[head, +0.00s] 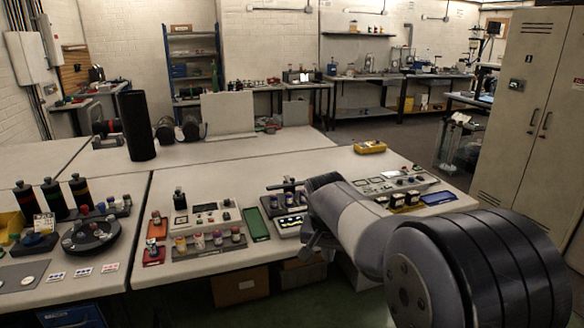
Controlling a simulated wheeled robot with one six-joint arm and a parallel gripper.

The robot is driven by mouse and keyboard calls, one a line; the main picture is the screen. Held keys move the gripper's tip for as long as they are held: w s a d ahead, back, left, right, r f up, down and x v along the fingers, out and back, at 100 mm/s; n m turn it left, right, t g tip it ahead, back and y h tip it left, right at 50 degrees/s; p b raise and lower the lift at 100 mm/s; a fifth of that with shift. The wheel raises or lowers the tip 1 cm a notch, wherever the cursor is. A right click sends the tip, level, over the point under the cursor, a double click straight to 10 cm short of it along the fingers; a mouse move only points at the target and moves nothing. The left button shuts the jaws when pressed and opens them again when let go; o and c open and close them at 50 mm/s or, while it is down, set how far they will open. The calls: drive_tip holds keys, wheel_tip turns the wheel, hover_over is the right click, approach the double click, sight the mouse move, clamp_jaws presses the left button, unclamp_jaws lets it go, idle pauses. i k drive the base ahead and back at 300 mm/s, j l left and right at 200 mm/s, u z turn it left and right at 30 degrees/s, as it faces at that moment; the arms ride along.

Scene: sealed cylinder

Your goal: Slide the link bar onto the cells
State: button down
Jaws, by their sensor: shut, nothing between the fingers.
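My gripper (312,238) hangs low over the front edge of the bench, beside a small lit unit (290,222). It is small and partly hidden by my own arm; its jaws look shut and hold nothing that I can see. I cannot surely pick out the link bar; a dark bar-shaped piece (285,185) stands just behind and left of my arm. The cells are also not certain. Several short dark blocks with pale fronts (397,201) stand right of my arm, and several small capped cylinders (217,238) stand in a row to its left.
A panel with dials (205,216) and a green tray (256,224) lie left of my gripper. A round black carousel (92,234) is further left. A tall black cylinder (136,126) stands behind. The rear bench middle is clear.

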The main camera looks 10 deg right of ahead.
sight(291, 184)
drive_tip(key=i+l+u, duration=0.1)
drive_tip(key=i, duration=0.4)
drive_tip(key=i+l+u, duration=0.1)
drive_tip(key=i+l, duration=0.2)
drive_tip(key=i, duration=0.2)
drive_tip(key=i+l+u, duration=0.1)
drive_tip(key=i+l, duration=0.15)
drive_tip(key=i, duration=0.25)
drive_tip(key=i+l+u, duration=0.1)
drive_tip(key=i+l, duration=0.15)
drive_tip(key=i, duration=0.25)
